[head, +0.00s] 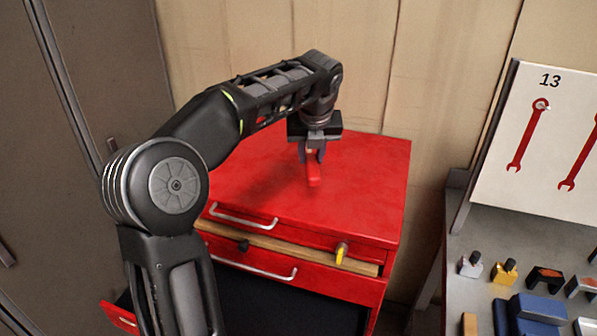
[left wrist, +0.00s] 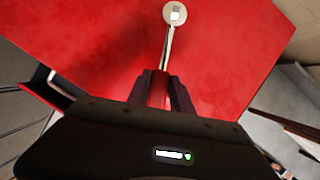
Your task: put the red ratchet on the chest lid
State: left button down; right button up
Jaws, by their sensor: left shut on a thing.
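The red chest lid (head: 360,185) is the flat top of the drawer chest, and it also fills most of the left wrist view (left wrist: 95,45). My left gripper (head: 312,158) is over the lid, pointing down, and its fingers are shut on the red ratchet (head: 314,174). In the left wrist view the ratchet's pale metal shaft and round head (left wrist: 175,14) stick out beyond the fingers (left wrist: 164,88). The fingers hide part of its handle. I cannot tell whether the ratchet touches the lid. My right gripper is not in view.
Below the lid are drawers with metal handles (head: 255,272), a wooden strip (head: 300,250) and a yellow-handled tool (head: 341,252). A grey bench (head: 480,240) with tools and a wrench board (head: 545,150) stand at right. The lid around the ratchet is clear.

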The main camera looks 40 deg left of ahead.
aim_at(311, 160)
pick_arm(q)
jog(key=shift+f, duration=1.75)
jog(key=shift+f, duration=1.9)
jog(key=shift+f, duration=0.15)
jog(key=c, duration=1.1)
grip_release()
jog(key=v, duration=1.2)
